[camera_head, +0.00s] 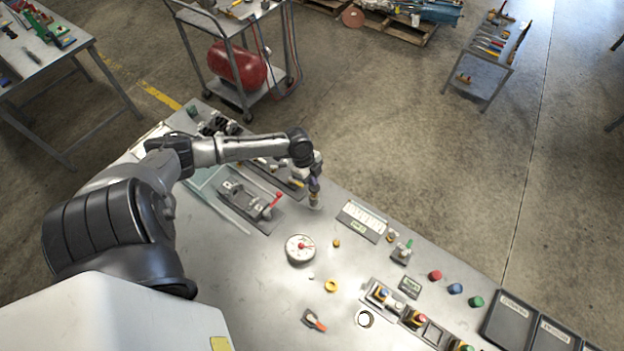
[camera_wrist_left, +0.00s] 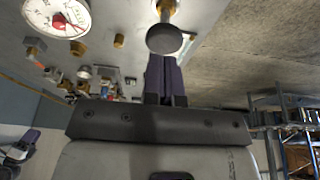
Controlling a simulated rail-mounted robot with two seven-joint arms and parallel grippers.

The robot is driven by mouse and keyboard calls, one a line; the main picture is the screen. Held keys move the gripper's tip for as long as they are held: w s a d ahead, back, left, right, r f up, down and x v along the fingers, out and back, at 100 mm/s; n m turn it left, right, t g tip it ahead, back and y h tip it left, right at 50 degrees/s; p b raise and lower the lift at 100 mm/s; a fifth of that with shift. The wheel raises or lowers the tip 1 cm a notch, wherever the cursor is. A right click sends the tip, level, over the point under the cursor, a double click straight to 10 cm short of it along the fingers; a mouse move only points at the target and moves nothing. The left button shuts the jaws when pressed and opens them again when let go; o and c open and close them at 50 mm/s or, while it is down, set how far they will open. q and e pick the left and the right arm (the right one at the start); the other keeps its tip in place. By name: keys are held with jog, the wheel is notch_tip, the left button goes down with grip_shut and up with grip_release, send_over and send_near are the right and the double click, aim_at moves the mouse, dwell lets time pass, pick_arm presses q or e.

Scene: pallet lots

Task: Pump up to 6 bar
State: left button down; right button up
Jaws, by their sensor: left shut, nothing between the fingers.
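A round white pressure gauge (camera_head: 300,249) with a red mark at its middle lies on the metal bench; it also shows in the left wrist view (camera_wrist_left: 57,18). Its reading is too small to tell. My left gripper (camera_head: 314,190) points down near the far edge of the bench, right of the gauge and farther back. In the left wrist view its dark fingers (camera_wrist_left: 163,62) are shut and empty. Just past their tips is a dark round knob (camera_wrist_left: 165,39) on a metal stem. I cannot tell whether the fingers touch it. My right gripper is out of view.
A red-handled fixture (camera_head: 270,206) lies left of the gripper. A labelled block (camera_head: 362,220), a green-topped valve (camera_head: 402,251) and several push-buttons stand to the right. A yellow ring (camera_head: 331,286) and an orange-black tool (camera_head: 314,320) lie nearer. Dark trays (camera_head: 508,320) are at the right end.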

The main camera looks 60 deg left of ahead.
pick_arm(q)
jog(key=v, duration=0.9)
jog(key=shift+b, duration=0.3)
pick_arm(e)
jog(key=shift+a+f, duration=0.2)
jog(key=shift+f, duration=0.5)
pick_arm(q)
jog(key=shift+a, duration=0.1)
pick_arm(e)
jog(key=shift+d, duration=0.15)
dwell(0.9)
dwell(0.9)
pick_arm(q)
jog(key=w+a+r+m+y+b, duration=0.1)
jog(key=w+a+r+y+b, duration=0.1)
jog(key=w+a+r, duration=0.15)
jog(key=shift+s+d+n+h+b, duration=0.45)
jog(key=shift+s+d+h, duration=0.55)
jog(key=shift+s+d, duration=0.85)
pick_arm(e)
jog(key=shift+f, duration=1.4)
